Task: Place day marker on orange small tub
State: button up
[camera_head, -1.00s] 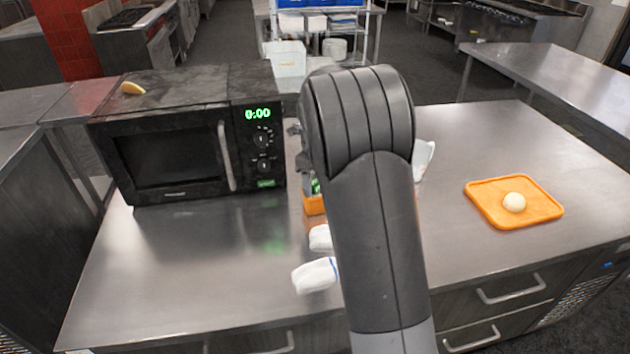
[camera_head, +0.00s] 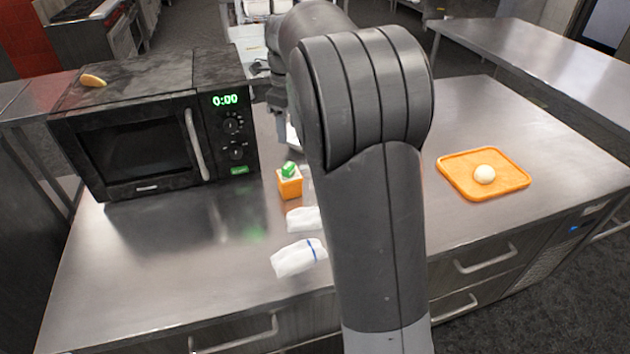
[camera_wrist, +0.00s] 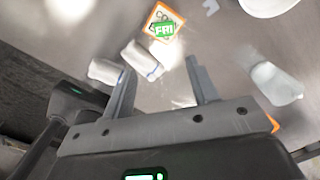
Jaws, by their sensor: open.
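The orange small tub (camera_head: 289,188) stands on the steel counter, right of the microwave, in the head view. The green-and-white day marker (camera_head: 289,170) rests on its top. In the wrist view the tub (camera_wrist: 157,10) is at the top edge with a printed label, and the green marker (camera_wrist: 163,27) reads "FRI" over it. My gripper (camera_wrist: 162,72) is open in the wrist view, with nothing between its fingers. The tub and marker lie beyond the fingertips, apart from them. In the head view my arm hides most of the gripper.
Two rolled white cloths (camera_head: 299,258) lie in front of the tub. A black microwave (camera_head: 150,135) with a yellow wedge (camera_head: 93,80) on top stands left. An orange tray (camera_head: 458,182) holding a white ball (camera_head: 484,174) is right. A translucent container (camera_wrist: 275,84) lies right of my fingers.

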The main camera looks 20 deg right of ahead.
jog(key=s+r+n+t, duration=0.2)
jog(key=s+n, duration=0.7)
jog(key=s, duration=0.3)
jog(key=s+r+n+t, duration=0.2)
jog(key=s+n, duration=0.7)
jog(key=s, duration=0.3)
jog(key=s+f+n+t, duration=0.1)
jog(key=s+f+n, duration=0.2)
jog(key=s+n, duration=0.4)
jog(key=shift+s+f+n, duration=0.3)
jog(key=shift+s+f, duration=0.1)
jog(key=shift+s, duration=0.2)
